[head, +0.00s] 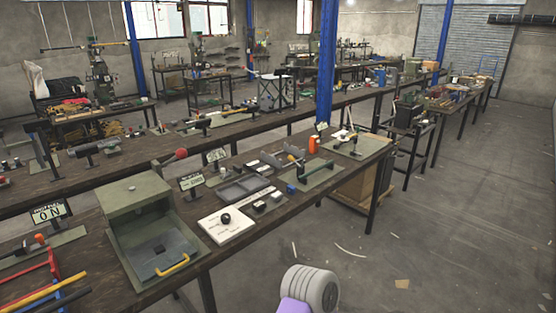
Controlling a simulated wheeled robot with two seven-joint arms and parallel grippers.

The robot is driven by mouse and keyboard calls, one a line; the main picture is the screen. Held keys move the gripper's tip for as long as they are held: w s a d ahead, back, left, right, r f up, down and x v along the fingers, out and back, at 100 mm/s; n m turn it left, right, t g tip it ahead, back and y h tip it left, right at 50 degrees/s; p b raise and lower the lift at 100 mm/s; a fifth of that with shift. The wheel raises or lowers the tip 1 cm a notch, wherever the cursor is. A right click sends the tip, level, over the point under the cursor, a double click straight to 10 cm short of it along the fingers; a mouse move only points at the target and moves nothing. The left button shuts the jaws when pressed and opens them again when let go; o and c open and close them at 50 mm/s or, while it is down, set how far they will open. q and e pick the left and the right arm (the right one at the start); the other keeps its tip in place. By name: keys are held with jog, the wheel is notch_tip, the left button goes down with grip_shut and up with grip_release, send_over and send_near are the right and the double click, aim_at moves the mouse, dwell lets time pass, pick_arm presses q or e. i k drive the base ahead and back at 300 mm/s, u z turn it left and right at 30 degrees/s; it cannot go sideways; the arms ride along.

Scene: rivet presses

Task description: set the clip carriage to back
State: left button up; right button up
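I cannot tell for sure which thing is the clip carriage; no readable label names it. On the near bench stands a green metal box (137,207) with an open front and a yellow handle (173,265) on its low front plate. To its right lies a white plate (232,231) with a black knob (226,218). Further right is a green base plate (318,178) carrying a fixture with a dark green bar (318,168). Neither of my grippers is in view. A rounded grey and purple part of my own arm shows at the bottom centre.
Coloured bars on a red rack (36,284) sit at the lower left. The floor (440,240) to the right is mostly clear, with scattered scraps.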

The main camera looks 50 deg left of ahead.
aim_at(224, 175)
jog(key=u, duration=0.4)
jog(key=i, duration=1.3)
jog(key=u, duration=1)
